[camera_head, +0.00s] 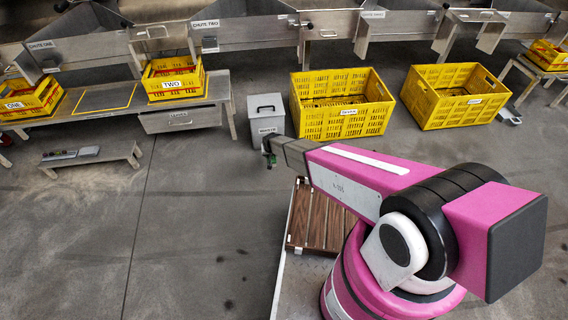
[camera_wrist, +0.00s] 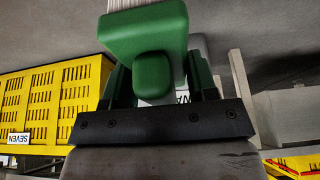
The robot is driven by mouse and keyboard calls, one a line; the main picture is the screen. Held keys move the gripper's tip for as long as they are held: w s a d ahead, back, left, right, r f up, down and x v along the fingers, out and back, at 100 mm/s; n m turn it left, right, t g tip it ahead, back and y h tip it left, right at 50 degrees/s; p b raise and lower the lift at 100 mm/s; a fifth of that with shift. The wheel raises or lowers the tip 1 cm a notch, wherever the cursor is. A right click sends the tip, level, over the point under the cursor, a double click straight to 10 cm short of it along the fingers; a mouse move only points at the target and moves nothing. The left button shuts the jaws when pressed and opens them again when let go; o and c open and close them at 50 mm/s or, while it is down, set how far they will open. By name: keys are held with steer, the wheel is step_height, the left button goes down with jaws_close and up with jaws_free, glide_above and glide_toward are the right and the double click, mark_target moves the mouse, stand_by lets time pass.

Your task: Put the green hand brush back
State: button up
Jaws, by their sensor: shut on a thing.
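The green hand brush (camera_wrist: 145,32) fills the upper middle of the wrist view. Its pale bristles show at the top edge there. My gripper (camera_wrist: 160,78) is shut on the brush, with a finger on either side of its handle. I cannot tell which spot is the brush's own place.
Yellow crates (camera_head: 342,122) and (camera_head: 455,110) stand on the floor behind my arm. A steel bench (camera_head: 222,88) with a drawer (camera_head: 182,120) and yellow crates is at left. A low stand (camera_head: 92,160) holds small items. The floor at front left is clear.

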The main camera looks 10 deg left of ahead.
steer(key=shift+s+a+f, duration=0.25)
steer(key=shift+f, duration=0.3)
steer(key=shift+w+d+f, duration=0.1)
steer(key=shift+w+f, duration=0.05)
steer(key=shift+f, duration=0.15)
steer(key=w+d+f, duration=0.2)
steer(key=w, duration=0.1)
steer(key=w+d+f, duration=0.2)
steer(key=w, duration=0.1)
steer(key=w+d+f, duration=0.2)
steer(key=w, duration=0.1)
steer(key=shift+w+f, duration=0.15)
steer(key=shift+f, duration=2.15)
steer(key=shift+f, duration=0.15)
steer(key=o, duration=0.9)
